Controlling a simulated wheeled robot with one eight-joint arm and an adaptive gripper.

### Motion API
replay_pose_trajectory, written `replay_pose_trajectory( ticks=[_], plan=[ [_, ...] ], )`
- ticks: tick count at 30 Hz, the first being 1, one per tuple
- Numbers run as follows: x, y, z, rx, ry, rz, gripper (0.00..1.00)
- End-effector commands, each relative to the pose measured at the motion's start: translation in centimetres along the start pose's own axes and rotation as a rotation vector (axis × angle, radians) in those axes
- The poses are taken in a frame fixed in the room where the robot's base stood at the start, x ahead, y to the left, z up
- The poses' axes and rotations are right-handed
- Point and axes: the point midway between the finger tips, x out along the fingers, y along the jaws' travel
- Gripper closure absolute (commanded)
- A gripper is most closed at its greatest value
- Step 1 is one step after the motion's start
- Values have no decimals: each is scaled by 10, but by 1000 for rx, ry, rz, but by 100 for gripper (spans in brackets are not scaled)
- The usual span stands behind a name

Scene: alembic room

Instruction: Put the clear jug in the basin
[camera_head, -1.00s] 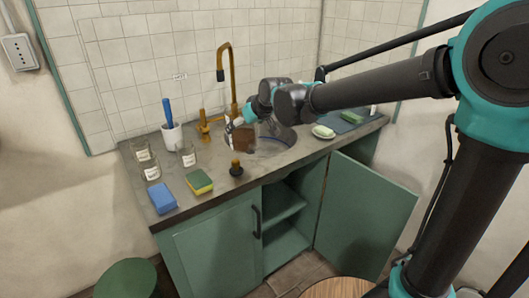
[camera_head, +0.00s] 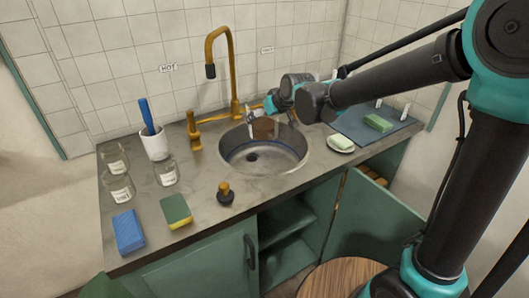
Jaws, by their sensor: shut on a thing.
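The round metal basin (camera_head: 290,165) is set in the grey counter, with a dark drain visible in its floor. My gripper (camera_head: 253,122) is over the back part of the basin, below the gold tap. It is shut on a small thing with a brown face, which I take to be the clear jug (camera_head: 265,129). Its clear outline is hard to make out, and my wrist partly hides it. I cannot tell whether it touches the basin.
The gold tap (camera_head: 234,75) arches behind the basin. Glass jars (camera_head: 166,172), a white cup (camera_head: 154,146), a blue sponge (camera_head: 129,232), a green-yellow sponge (camera_head: 176,211) and a plunger-like stopper (camera_head: 225,196) stand left. A soap dish (camera_head: 341,144) and mat (camera_head: 358,126) lie right.

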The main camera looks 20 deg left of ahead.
Motion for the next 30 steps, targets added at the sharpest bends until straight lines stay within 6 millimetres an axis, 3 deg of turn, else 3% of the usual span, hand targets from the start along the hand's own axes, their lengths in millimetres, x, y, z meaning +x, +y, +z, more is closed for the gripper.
replay_pose_trajectory(
  ticks=[12,30],
  plan=[
    [62,0,61,0,1,0,63],
    [101,0,100,0,1,0,63]
  ],
)
